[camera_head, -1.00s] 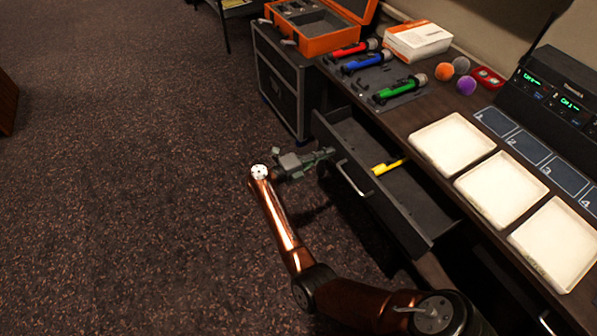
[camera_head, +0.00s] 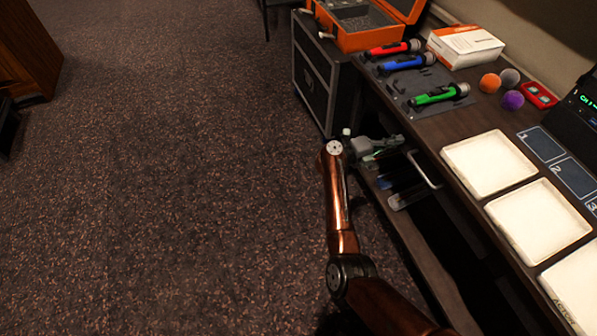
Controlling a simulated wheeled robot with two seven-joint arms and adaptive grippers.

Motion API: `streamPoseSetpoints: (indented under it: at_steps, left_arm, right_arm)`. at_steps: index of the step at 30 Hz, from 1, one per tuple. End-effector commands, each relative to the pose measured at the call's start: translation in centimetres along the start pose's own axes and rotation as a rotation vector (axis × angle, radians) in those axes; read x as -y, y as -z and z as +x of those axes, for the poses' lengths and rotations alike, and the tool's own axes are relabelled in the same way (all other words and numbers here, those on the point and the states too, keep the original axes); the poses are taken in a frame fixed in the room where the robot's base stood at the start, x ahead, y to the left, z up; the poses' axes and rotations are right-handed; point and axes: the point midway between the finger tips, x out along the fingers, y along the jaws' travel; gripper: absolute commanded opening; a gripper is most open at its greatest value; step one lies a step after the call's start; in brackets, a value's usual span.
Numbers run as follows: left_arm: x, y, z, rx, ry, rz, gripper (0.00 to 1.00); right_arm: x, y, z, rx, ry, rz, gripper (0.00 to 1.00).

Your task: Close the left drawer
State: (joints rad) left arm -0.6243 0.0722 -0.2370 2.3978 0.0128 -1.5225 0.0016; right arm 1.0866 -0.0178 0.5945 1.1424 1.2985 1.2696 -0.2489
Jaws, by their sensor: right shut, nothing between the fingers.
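The left drawer's dark front, with its silver handle (camera_head: 425,170), sits at or near the desk's front edge. Its inside does not show, and I cannot tell whether a small gap is left. My right gripper (camera_head: 398,147) is shut and empty, at the left part of the drawer front, to the left of the handle. I cannot tell whether its fingertips touch the front. My left gripper is not in view.
A black case (camera_head: 322,85) stands left of the desk. Red, blue and green microphones (camera_head: 440,94), an orange case (camera_head: 375,38), a white box (camera_head: 466,46), colored balls and white trays (camera_head: 489,164) are on the desktop. Carpet to the left is clear.

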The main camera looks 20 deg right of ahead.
Motion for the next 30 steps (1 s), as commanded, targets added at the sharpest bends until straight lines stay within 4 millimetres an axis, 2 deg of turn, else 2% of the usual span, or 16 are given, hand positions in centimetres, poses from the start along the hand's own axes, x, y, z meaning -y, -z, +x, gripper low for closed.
streamPoseSetpoints:
  at_steps: [12, 17, 23, 26, 30]
  left_arm:
    - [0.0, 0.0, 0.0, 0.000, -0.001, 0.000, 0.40]
    - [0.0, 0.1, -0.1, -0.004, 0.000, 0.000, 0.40]
    - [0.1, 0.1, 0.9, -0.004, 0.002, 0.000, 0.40]
    - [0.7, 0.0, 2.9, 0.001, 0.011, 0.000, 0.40]
    - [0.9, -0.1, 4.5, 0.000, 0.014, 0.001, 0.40]
  right_arm:
    - [0.2, 0.1, 0.5, -0.002, 0.003, 0.001, 0.00]
    - [0.2, 0.1, -0.3, -0.003, 0.003, 0.001, 0.00]
    - [0.1, 0.2, -3.8, -0.004, -0.002, 0.000, 0.00]
    - [0.4, 0.2, -6.2, -0.003, -0.001, 0.001, 0.00]
    - [0.3, 0.2, -9.2, -0.005, -0.001, 0.001, 0.00]
